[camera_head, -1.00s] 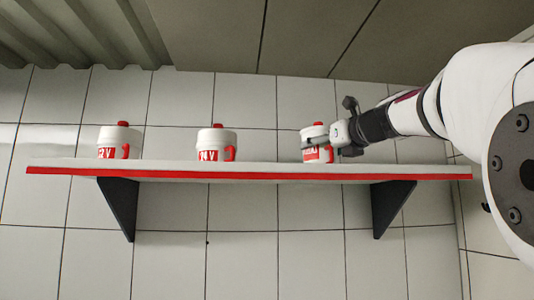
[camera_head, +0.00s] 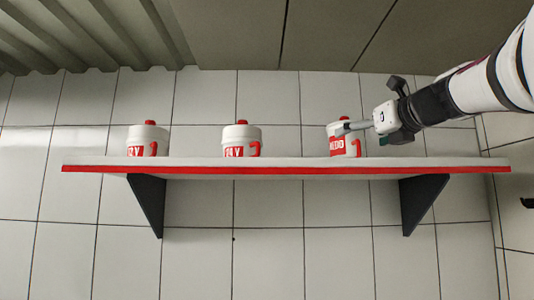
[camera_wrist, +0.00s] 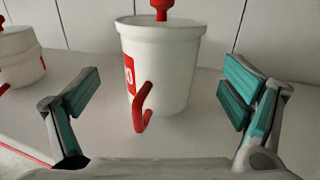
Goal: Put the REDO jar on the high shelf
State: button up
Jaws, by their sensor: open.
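The REDO jar (camera_head: 345,142) is white with a red label, red handle and red lid knob. It stands upright near the right end of the high shelf (camera_head: 300,170), with the label partly readable. In the wrist view the jar (camera_wrist: 175,75) stands ahead, between and beyond the fingertips, its red handle facing me. My gripper (camera_head: 362,127) is at the jar's right side in the head view; a finger overlaps the jar there. In the wrist view my gripper (camera_wrist: 160,95) is open, with clear gaps between both teal finger pads and the jar.
Two similar white jars stand on the shelf, one in the middle (camera_head: 242,140) and one at the left (camera_head: 148,139). There is free shelf between the jars and right of the REDO jar. Dark brackets (camera_head: 425,200) support the shelf against the tiled wall.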

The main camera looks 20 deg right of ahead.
jog(key=s, duration=0.6)
jog(key=shift+s, duration=0.3)
